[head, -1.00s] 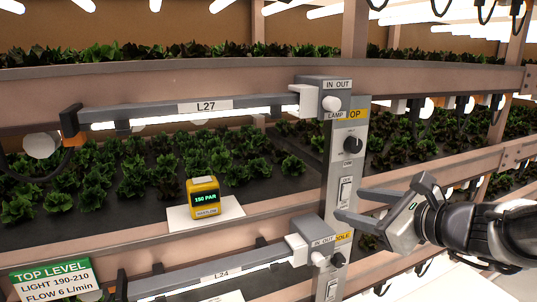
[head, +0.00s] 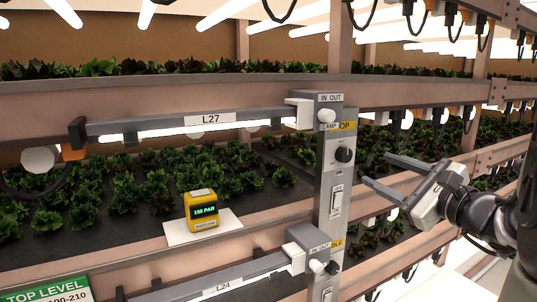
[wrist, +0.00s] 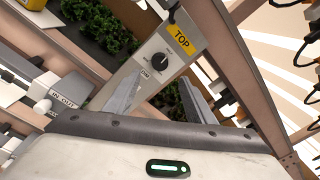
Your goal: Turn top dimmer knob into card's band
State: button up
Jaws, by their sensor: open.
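The top dimmer knob (head: 344,155) is a black round knob on the grey post panel under the yellow TOP label (head: 348,126). It also shows in the wrist view (wrist: 160,60), ahead of and between my fingers. My gripper (head: 376,170) is open and empty, to the right of the knob and apart from it, its fingers pointing left toward the panel. The yellow meter (head: 202,211) reads 150 PAR on a white pad among the lettuces. The green card (head: 45,290) at the lower left is cut off; its TOP LEVEL heading and "190-210" show.
A rocker switch (head: 337,199) sits just below the knob. A lower knob (head: 333,268) is on the same post. Lamp bar L27 (head: 210,119) and its IN OUT box (head: 330,97) adjoin the post above. Shelf beams (head: 420,185) run behind my gripper.

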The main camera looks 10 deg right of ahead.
aim_at(347, 155)
jog(key=p+x, duration=0.1)
jog(key=x, duration=1)
jog(key=c, duration=1)
jog(key=shift+c, duration=0.2)
jog(key=shift+m, duration=0.4)
jog(key=m+p, duration=0.2)
jog(key=m, duration=0.1)
jog(key=shift+r+m, duration=0.2)
jog(key=shift+m, duration=0.1)
jog(key=shift+f+m+g+p, duration=0.1)
jog(key=shift+m+g+p, duration=0.2)
jog(key=shift+m+p, duration=1.3)
jog(key=shift+m, duration=0.4)
